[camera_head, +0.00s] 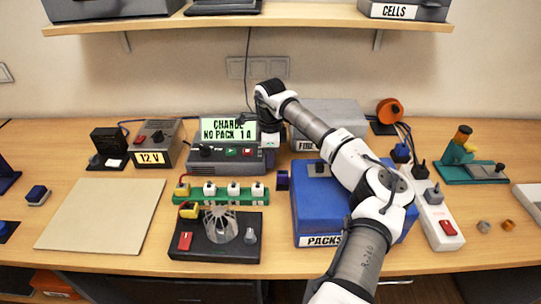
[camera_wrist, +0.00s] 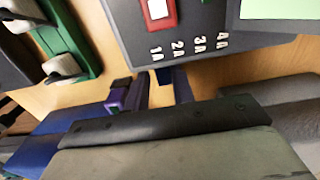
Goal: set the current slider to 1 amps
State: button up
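The charger (camera_head: 232,158) stands mid-table, and its screen (camera_head: 228,129) reads "CHARGE NO PACK 1 A". In the wrist view, the charger's dark face (camera_wrist: 195,22) carries a row of marks from 1A to 4A. My gripper (camera_head: 268,136) is at the charger's right end. In the wrist view, my gripper (camera_wrist: 163,80) has two dark fingers close to the face edge, by the 1A mark. They stand apart with wood showing between them. I cannot make out the current slider's knob, and nothing is clearly held.
A blue PACKS box (camera_head: 310,222) stands under my arm. A green strip with several plugs (camera_head: 220,197) and a black unit with a red switch (camera_head: 215,248) lie in front of the charger. A 12 V supply (camera_head: 157,143) stands to its left. The pale mat (camera_head: 100,213) is bare.

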jog(key=shift+o, duration=1.3)
jog(key=shift+r, duration=0.1)
jog(key=shift+r, duration=0.4)
notch_tip(320, 180, up, 13)
jog(key=b, duration=0.3)
jog(key=shift+b, duration=0.4)
jog(key=shift+f, duration=0.1)
